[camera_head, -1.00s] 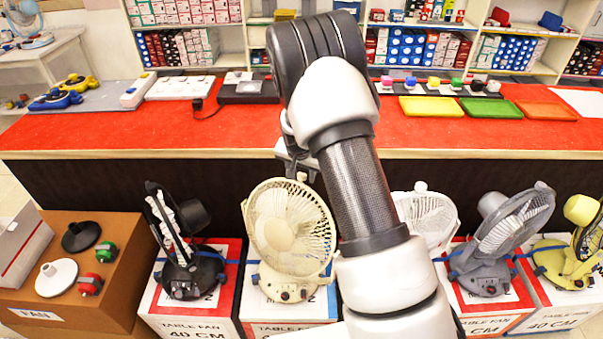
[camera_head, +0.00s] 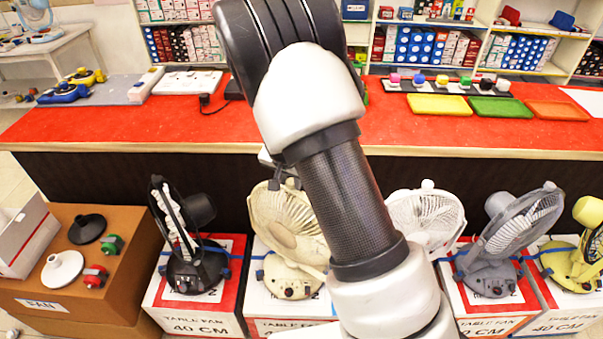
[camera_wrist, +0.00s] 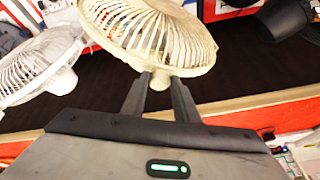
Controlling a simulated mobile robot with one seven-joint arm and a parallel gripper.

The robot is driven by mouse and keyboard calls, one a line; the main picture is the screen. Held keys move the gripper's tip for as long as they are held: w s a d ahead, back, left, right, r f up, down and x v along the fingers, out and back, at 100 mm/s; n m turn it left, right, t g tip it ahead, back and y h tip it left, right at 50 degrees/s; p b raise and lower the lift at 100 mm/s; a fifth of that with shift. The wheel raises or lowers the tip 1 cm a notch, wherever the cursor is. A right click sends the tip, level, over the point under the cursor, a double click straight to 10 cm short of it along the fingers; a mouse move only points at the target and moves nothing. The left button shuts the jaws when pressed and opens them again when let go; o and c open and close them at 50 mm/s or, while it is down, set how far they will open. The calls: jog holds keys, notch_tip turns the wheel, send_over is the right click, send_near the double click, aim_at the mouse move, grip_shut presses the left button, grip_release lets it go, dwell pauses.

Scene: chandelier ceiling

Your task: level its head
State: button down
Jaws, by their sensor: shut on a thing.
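The cream table fan (camera_head: 283,225) stands on its box below the counter's front, partly hidden behind my arm. Its round caged head looks tilted, with its face turned partly upward. In the wrist view the cream head (camera_wrist: 150,30) fills the upper middle, seen upside down. In the head view my arm hides most of the gripper.
A black fan (camera_head: 185,240) stands to the left, and white (camera_head: 425,215), grey (camera_head: 510,235) and yellow (camera_head: 585,245) fans to the right. The red counter (camera_head: 120,125) rises close behind, carrying trays and power strips.

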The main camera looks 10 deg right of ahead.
jog(key=shift+s+a+f, duration=0.45)
jog(key=shift+s+a, duration=0.05)
jog(key=shift+s, duration=0.05)
jog(key=c, duration=1.7)
grip_release()
jog(key=shift+o, duration=1.3)
jog(key=shift+a, duration=0.15)
jog(key=shift+r, duration=0.15)
jog(key=shift+w, duration=0.1)
jog(key=shift+r, duration=0.25)
jog(key=p+v, duration=0.2)
jog(key=v, duration=1.5)
jog(key=shift+d+p, duration=0.2)
jog(key=shift+p, duration=0.15)
